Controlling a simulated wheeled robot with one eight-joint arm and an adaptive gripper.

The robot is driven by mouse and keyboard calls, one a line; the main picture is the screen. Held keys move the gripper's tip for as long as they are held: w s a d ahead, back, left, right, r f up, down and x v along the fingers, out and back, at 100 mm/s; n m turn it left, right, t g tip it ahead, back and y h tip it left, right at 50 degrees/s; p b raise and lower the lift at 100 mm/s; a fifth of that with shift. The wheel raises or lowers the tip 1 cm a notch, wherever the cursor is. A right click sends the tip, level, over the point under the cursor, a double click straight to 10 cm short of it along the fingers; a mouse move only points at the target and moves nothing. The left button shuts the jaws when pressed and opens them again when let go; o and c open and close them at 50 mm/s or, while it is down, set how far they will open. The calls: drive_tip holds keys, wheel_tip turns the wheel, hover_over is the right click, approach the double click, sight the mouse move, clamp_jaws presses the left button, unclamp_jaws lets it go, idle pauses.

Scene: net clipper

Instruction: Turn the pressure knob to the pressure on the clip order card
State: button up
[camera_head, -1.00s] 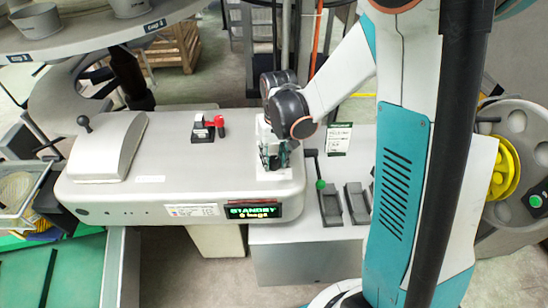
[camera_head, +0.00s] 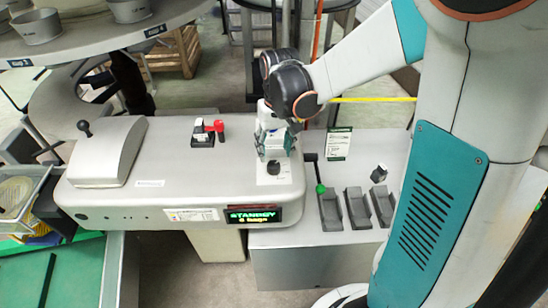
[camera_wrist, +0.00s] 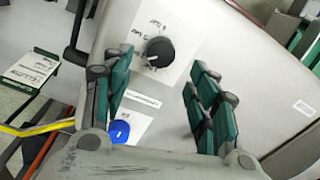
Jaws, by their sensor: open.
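A black round knob (camera_wrist: 158,50) with a pale pointer mark sits on a white plate with printed markings on the grey machine. In the head view the knob (camera_head: 273,167) shows just below my gripper (camera_head: 274,147). In the wrist view my gripper (camera_wrist: 162,85) has its teal fingers wide apart and empty, with the knob beyond and between them, apart from both. A white card with a green header (camera_head: 338,143) stands right of the machine. It shows tilted in the wrist view (camera_wrist: 32,68); its text is mostly too small to read.
A blue knob (camera_wrist: 119,131) sits near the black one. The display (camera_head: 252,214) reads STANDBY. A green-knobbed lever (camera_head: 320,188) and dark trays (camera_head: 357,208) stand right. A black knob-like part (camera_head: 379,173) lies behind them.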

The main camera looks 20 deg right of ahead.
sight(276, 164)
drive_tip(key=shift+d+r, duration=0.15)
drive_tip(key=shift+r, duration=2.65)
drive_tip(key=s+r+t+b, duration=0.1)
drive_tip(key=s+r+t, duration=0.1)
drive_tip(key=s, duration=0.5)
drive_tip(key=s+r+t, duration=0.3)
drive_tip(key=s+t, duration=0.2)
drive_tip(key=s, duration=0.3)
drive_tip(key=shift+a+r+n+h+b, duration=0.15)
drive_tip(key=shift+a+n+h+b, duration=0.15)
drive_tip(key=shift+n+b, duration=0.1)
